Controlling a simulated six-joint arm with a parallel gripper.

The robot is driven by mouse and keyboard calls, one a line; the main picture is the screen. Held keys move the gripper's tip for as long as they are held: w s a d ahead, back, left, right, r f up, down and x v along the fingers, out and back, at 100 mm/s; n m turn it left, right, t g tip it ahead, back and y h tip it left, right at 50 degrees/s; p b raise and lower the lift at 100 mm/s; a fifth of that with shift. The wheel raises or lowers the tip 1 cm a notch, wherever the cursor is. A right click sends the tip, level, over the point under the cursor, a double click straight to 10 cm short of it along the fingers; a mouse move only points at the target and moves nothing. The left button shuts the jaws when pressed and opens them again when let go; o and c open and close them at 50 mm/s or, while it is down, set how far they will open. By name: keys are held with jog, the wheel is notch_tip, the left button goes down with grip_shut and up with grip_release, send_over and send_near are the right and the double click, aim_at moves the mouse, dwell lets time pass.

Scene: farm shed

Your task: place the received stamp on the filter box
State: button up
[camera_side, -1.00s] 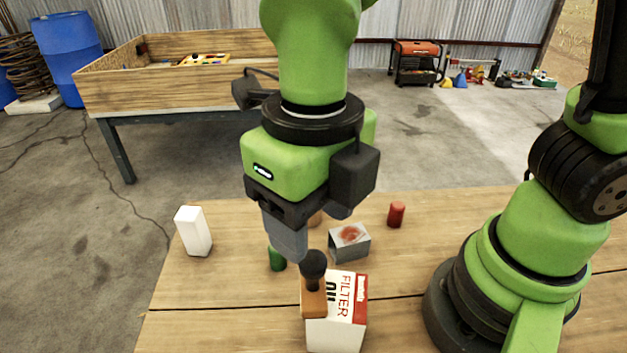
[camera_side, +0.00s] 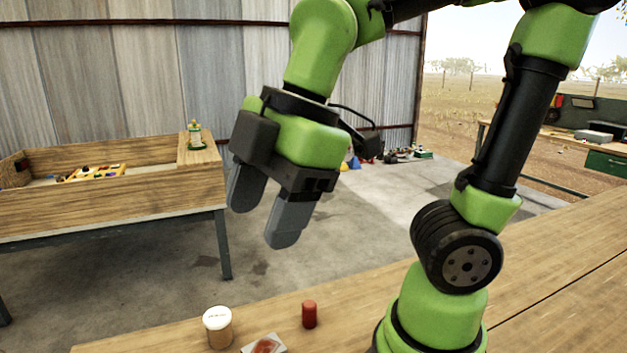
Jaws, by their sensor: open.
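My gripper (camera_side: 265,222) is open and empty, raised in the air with its two grey fingers pointing down, apart from the table. Neither the received stamp nor the filter box is in view now. A grey block with a red mark on top (camera_side: 264,344), perhaps an ink pad, is cut off by the bottom edge of the picture.
A white-lidded amber jar (camera_side: 218,328) and a red cylinder (camera_side: 309,314) stand on the wooden table (camera_side: 150,344). A wooden-sided bench (camera_side: 110,205) stands at the left. The space around my gripper is free.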

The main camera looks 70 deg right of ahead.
jog(key=s+d+r+m+t, duration=0.1)
jog(key=s+d+m+t, duration=0.2)
jog(key=m, duration=1.4)
jog(key=shift+d+r+m+t, duration=0.15)
jog(key=shift+d+m+t, duration=0.25)
jog(key=shift+d, duration=0.65)
jog(key=shift+o, duration=0.3)
